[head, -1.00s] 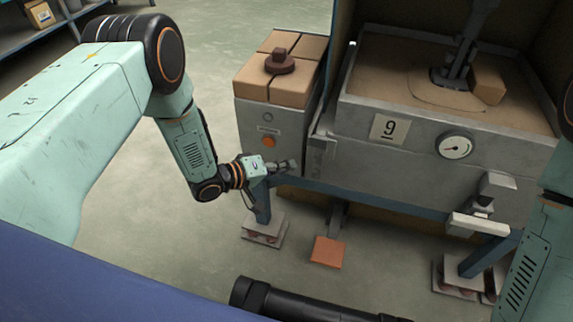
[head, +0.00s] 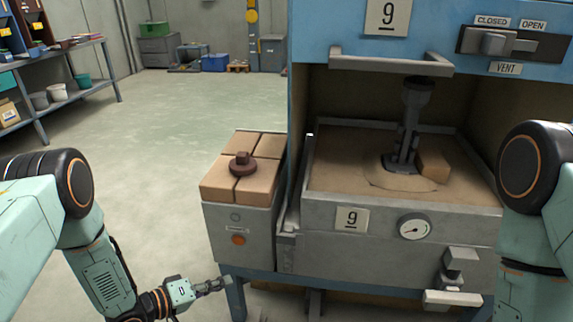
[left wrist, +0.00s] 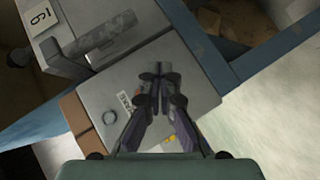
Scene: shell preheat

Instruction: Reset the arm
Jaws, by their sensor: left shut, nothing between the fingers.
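My left gripper (head: 213,286) is at the lower left in the head view, low beside the front leg of the machine stand and below the brick-topped side cabinet (head: 236,240). In the left wrist view its fingers (left wrist: 161,78) are together, empty, in front of the cabinet's grey face. An orange button on that face is partly hidden behind a finger there.
The machine numbered 9 has an open sand-filled chamber (head: 335,178), a gauge (head: 414,227) and a front latch (head: 455,280). Above are a bar handle (head: 390,62) and a vent lever (head: 493,42). Shelves (head: 75,48) stand at the far left. The floor (head: 170,150) between is clear.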

